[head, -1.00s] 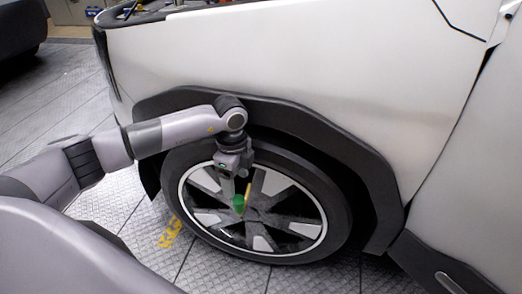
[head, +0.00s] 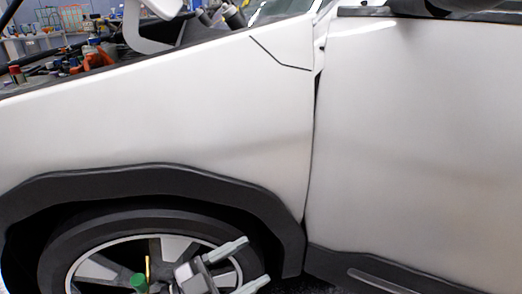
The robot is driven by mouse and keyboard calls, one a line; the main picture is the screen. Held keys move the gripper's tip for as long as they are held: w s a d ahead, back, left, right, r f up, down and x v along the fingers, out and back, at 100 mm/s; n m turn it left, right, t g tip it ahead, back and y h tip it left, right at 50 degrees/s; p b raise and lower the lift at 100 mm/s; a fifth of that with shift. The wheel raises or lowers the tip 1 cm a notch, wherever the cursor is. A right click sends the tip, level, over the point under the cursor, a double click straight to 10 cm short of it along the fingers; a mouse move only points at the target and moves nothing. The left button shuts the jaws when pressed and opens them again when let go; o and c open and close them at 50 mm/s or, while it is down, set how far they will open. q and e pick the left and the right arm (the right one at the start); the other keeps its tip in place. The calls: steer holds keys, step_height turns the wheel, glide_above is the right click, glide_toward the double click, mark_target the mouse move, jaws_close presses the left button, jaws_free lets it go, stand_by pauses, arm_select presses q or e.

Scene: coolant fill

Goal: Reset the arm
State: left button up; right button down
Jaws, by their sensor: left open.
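My left gripper (head: 256,260) is at the bottom of the head view, in front of the car's front wheel (head: 77,231). Its two pale grey fingers point to the right and stand apart, with nothing between them. Most of my left arm is out of view below. A green piece (head: 139,282) and a thin yellow stick (head: 147,268) show just left of the gripper body, against the wheel; I cannot tell what they are fixed to. My right gripper is not in view.
The white car's front fender (head: 180,120) and door (head: 420,150) fill most of the view. A black wheel arch (head: 160,180) curves over the wheel. The open engine bay (head: 90,60) with several parts is at the upper left.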

arm_select(q)
steer(key=s+a+f+n+t+y, duration=0.1)
steer(key=s+a+f+n+y, duration=0.3)
steer(key=a+f+n+y, duration=0.35)
steer(key=s+a+f+n+t+y, duration=0.1)
steer(key=s+a+f+n+y, duration=0.3)
steer(key=a+f+n+y, duration=0.3)
step_height(320, 180, up, 13)
steer(key=s+a+g+y+p, duration=0.1)
steer(key=s+a+p, duration=0.1)
steer(key=p, duration=2)
steer(key=shift+s+a+r, duration=0.15)
steer(key=shift+s+a, duration=0.2)
steer(key=shift+s, duration=0.05)
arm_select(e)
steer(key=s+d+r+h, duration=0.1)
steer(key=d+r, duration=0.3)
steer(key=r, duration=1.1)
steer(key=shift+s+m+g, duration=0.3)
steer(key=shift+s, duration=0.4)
arm_select(q)
steer(key=shift+m, duration=0.25)
